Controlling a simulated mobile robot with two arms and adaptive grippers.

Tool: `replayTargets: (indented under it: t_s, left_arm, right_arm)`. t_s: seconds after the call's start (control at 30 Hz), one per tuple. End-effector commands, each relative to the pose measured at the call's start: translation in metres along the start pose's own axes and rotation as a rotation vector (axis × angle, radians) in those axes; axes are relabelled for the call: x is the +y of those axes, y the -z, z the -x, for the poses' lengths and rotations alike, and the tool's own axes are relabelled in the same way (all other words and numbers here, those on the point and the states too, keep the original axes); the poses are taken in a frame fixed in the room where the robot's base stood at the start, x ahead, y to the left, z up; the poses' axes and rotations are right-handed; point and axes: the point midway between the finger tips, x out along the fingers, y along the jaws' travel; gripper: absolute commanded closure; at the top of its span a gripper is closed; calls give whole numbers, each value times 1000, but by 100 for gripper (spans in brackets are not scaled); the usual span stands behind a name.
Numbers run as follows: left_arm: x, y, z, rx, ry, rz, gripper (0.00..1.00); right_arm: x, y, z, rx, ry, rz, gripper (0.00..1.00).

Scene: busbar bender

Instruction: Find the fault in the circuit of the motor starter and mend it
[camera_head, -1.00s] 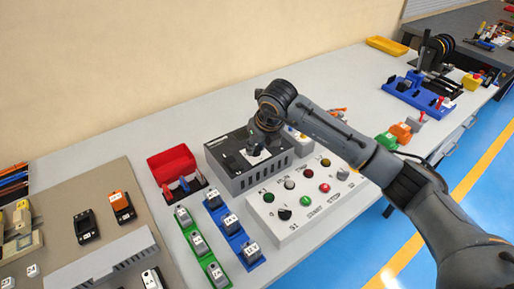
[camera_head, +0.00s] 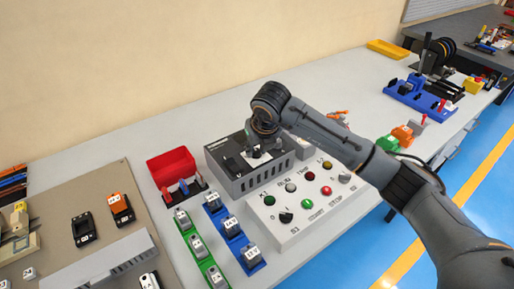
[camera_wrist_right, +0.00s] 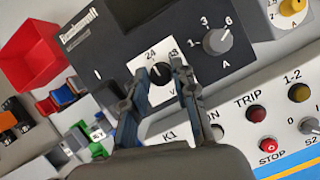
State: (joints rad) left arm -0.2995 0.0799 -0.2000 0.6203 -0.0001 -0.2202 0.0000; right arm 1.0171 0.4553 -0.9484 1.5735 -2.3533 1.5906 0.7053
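A dark grey supply box (camera_head: 236,182) stands on the bench; it also shows in the wrist view (camera_wrist_right: 110,50). Its top has a black knob (camera_wrist_right: 160,72) on a white plate marked 24 and 48, and a grey knob (camera_wrist_right: 217,40) marked 1, 3, 6 A. My right gripper (camera_head: 258,152) is over the box from above. In the wrist view its two fingers (camera_wrist_right: 159,72) stand apart on either side of the black knob; contact cannot be told. A white control panel (camera_head: 292,233) with lamps and START and STOP buttons is beside the box. My left gripper is not in view.
A red bin (camera_head: 170,165) stands left of the box. Grey labelled blocks sit on a green rail (camera_head: 205,262) and a blue rail (camera_head: 237,243). A mat (camera_head: 60,218) at left carries a black device and an orange one.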

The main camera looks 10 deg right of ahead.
Motion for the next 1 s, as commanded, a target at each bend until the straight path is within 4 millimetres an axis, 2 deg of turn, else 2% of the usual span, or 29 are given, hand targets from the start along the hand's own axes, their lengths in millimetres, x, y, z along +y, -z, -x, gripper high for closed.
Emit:
replayTargets:
  t_s: [0.03, 0.07, 0.37, 0.47, 0.57, 0.8, 1.0]
  left_arm:
    - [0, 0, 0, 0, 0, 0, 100]
    - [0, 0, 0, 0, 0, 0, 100]
    - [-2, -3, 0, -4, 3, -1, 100]
    - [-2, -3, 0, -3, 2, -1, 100]
    - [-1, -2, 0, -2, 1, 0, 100]
    - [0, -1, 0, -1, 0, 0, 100]
    - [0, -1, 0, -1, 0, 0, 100]
  right_arm:
    - [0, 0, 0, 0, 0, 0, 57]
    - [0, 0, 0, 0, 0, 0, 53]
    - [0, 0, 1, 0, 0, 0, 53]
    - [0, -1, 7, -2, -1, 1, 53]
    - [0, -2, 22, -5, -1, 1, 53]
    - [0, -2, 74, -5, 0, 1, 53]
    - [0, -1, 106, -2, 0, 1, 53]
